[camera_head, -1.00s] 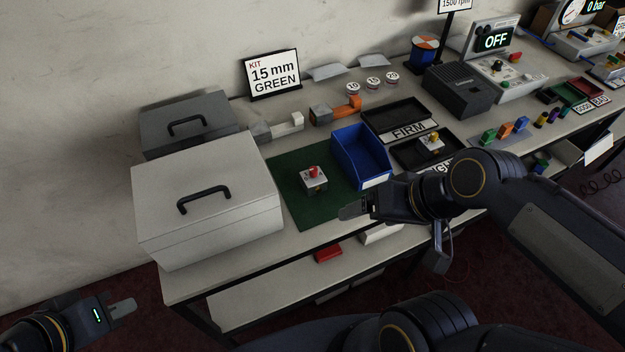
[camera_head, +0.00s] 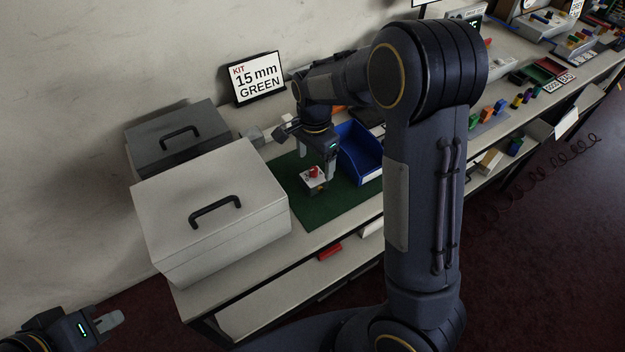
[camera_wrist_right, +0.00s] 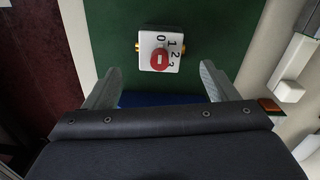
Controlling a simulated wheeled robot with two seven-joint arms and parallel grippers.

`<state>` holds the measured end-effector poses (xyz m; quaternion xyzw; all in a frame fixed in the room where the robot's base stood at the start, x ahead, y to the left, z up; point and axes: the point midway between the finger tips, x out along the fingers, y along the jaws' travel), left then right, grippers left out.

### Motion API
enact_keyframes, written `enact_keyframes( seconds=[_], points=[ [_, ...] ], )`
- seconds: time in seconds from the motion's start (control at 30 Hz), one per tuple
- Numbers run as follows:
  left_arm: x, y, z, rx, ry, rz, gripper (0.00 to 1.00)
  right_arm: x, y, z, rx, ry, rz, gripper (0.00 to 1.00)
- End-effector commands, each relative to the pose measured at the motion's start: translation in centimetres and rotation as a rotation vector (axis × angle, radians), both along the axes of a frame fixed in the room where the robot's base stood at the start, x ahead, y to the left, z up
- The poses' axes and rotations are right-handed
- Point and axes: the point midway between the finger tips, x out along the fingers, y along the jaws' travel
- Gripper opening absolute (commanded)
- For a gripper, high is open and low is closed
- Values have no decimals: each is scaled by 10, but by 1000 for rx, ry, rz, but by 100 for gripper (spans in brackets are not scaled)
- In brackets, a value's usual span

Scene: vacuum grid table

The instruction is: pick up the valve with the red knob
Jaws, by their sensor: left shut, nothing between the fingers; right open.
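The valve (camera_head: 313,180) is a small whitish block with a red knob (camera_head: 313,172) on top, standing on a green mat (camera_head: 335,211). In the right wrist view the valve (camera_wrist_right: 174,53) shows its red round knob (camera_wrist_right: 159,60), the marks 0, 1, 2, 3 and brass-coloured ends. My right gripper (camera_head: 316,164) is open and points down just above and behind the valve. In the right wrist view its fingers (camera_wrist_right: 160,88) are spread, and the valve lies beyond the tips, not between them. My left gripper (camera_head: 110,320) is shut and empty at the lower left, away from the table.
A blue bin (camera_head: 358,156) stands right of the valve, close to my right gripper. A white case (camera_head: 208,210) and a grey case (camera_head: 178,138) stand to the left. A sign (camera_head: 257,78) stands behind. My right arm hides the table's middle.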

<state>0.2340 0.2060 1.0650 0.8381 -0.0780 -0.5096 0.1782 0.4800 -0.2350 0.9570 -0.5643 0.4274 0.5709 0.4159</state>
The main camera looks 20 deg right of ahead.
Motion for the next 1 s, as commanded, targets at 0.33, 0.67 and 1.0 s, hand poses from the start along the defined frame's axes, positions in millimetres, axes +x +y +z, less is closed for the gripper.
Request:
enact_keyframes(
  seconds=[0.33, 0.67, 1.0],
  points=[
    [0, 0, 11, 0, 0, 0, 0, -3, 4, -47, 1, 4, 3, 80],
    [0, 0, 11, 0, 0, 0, 0, -2, 4, -60, 2, 0, 3, 80],
    [0, 0, 11, 0, 0, 0, 0, -2, 4, -60, 2, 0, 3, 42]
  ],
)
